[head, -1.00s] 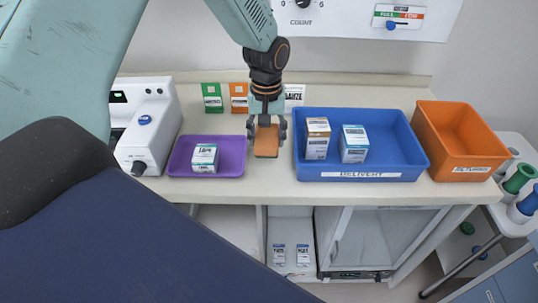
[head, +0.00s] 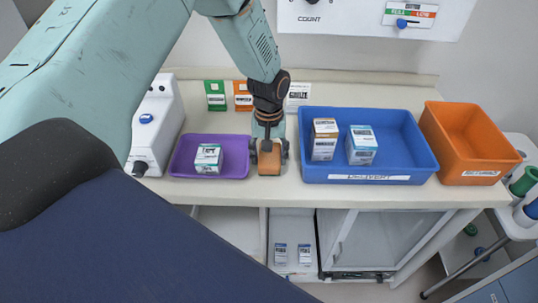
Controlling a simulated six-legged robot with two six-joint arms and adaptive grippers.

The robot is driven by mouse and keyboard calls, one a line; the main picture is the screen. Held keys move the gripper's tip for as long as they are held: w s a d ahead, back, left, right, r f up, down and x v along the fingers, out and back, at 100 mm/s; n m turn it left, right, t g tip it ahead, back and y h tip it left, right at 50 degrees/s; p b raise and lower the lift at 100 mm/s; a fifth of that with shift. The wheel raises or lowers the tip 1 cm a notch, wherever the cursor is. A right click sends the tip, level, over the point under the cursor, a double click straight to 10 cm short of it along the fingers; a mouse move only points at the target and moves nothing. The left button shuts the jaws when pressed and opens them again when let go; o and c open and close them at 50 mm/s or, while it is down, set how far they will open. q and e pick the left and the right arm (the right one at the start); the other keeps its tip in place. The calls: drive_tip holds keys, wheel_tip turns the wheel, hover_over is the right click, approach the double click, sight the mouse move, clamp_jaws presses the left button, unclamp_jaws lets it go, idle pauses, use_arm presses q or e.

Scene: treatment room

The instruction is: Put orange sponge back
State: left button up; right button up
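The orange sponge (head: 269,163) is at the front part of the counter, between the purple tray (head: 176,174) and the blue delivery tray (head: 318,176). My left gripper (head: 269,154) comes down over it from above, with a finger on each side, and looks shut on it. I cannot tell whether the sponge's underside touches the counter or hangs just above it. My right gripper is not in view.
A tape box (head: 208,158) lies in the purple tray. Two boxes, brown-and-white (head: 324,140) and blue-and-white (head: 361,146), stand in the blue tray. An orange returns bin (head: 467,140) is at right. Green (head: 215,97) and orange (head: 243,96) cards stand behind. A white machine (head: 155,125) is at left.

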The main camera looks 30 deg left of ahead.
sight(271, 155)
use_arm(q)
drive_tip(key=o, duration=0.3)
drive_tip(key=shift+s+d+r, duration=0.25)
drive_tip(key=shift+d+r, duration=0.05)
drive_tip(key=shift+d, duration=0.05)
drive_tip(key=shift+d+r, duration=0.2)
drive_tip(key=shift+d, duration=0.2)
drive_tip(key=shift+w+a+f, duration=0.2)
drive_tip(key=shift+a, duration=0.2)
drive_tip(key=shift+a+r, duration=0.2)
drive_tip(key=shift+r, duration=0.05)
drive_tip(key=r, duration=0.9)
drive_tip(key=shift+s+d+r, duration=0.1)
drive_tip(key=shift+d+r, duration=0.25)
wheel_tip(271, 155, down, 10)
drive_tip(key=shift+a+f, duration=0.1)
drive_tip(key=shift+a, duration=0.05)
drive_tip(key=shift+s+r, duration=0.1)
drive_tip(key=shift+r, duration=1.35)
drive_tip(key=shift+f, duration=0.1)
